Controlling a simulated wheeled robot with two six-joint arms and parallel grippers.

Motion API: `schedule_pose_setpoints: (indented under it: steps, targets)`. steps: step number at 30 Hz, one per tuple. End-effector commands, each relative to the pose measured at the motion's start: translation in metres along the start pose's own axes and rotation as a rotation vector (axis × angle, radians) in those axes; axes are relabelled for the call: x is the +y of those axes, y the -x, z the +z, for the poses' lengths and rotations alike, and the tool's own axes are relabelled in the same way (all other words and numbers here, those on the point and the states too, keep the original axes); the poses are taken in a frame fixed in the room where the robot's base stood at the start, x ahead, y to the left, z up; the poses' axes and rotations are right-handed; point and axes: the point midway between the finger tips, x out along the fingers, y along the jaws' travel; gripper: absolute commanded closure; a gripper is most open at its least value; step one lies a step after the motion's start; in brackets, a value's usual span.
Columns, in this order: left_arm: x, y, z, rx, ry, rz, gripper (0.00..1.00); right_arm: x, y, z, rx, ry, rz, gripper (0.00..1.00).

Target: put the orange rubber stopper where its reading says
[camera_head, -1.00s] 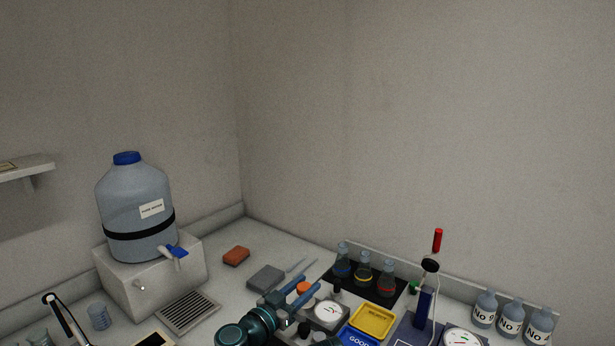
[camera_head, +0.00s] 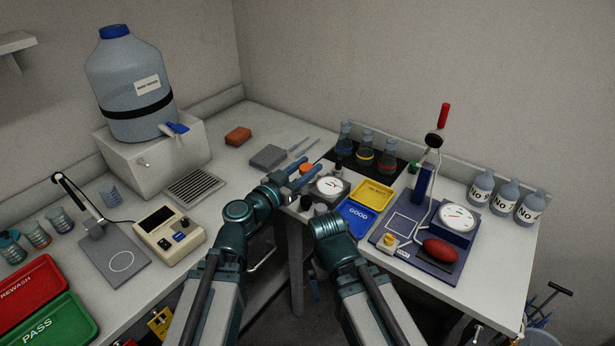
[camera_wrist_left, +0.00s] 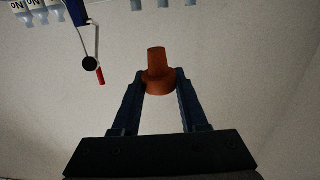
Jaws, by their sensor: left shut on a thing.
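The orange rubber stopper (camera_head: 306,168) is at the tips of my left gripper (camera_head: 299,177), beside the dial instrument. The left wrist view shows the stopper (camera_wrist_left: 157,75) gripped between both fingertips of the left gripper (camera_wrist_left: 160,85), its narrow end pointing away from the palm. The white dial (camera_head: 328,186) sits on a dark grey box; its needle reading is too small to make out. To its right are a yellow tray (camera_head: 373,193) with a blurred label and a blue tray (camera_head: 357,215) marked GOOD. My right arm shows, but its gripper does not.
Several flasks (camera_head: 365,159) stand on a black mat behind the trays. A blue board (camera_head: 424,262) with a second dial (camera_head: 457,217) and red bulb (camera_head: 439,251) is at the right. A grey block (camera_head: 268,156) and a brown sponge (camera_head: 238,136) lie at the back left.

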Motion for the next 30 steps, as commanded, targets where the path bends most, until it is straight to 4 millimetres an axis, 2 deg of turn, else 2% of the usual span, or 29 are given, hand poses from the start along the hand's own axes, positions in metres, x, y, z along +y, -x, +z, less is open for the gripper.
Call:
schedule_pose_setpoints:
  steps: [1,3,9,12,30]
  targets:
    - [0.000,0.000,0.024,0.000,0.000,0.000,1.00,-0.002,-0.023,-0.001,0.000,0.000,0.000,0.00]
    - [0.000,0.000,0.040,0.000,0.000,0.000,1.00,-0.004,-0.040,-0.002,0.000,0.000,0.000,0.00]
    - [0.000,0.000,0.085,0.000,0.000,0.000,1.00,-0.008,-0.084,-0.005,0.000,0.001,0.000,0.00]
    - [0.000,0.000,0.097,0.000,0.000,0.000,1.00,-0.009,-0.097,-0.006,0.000,0.001,0.000,0.00]
    - [0.000,0.000,0.100,0.000,0.000,-0.001,1.00,-0.009,-0.100,-0.006,0.000,0.001,0.000,0.00]
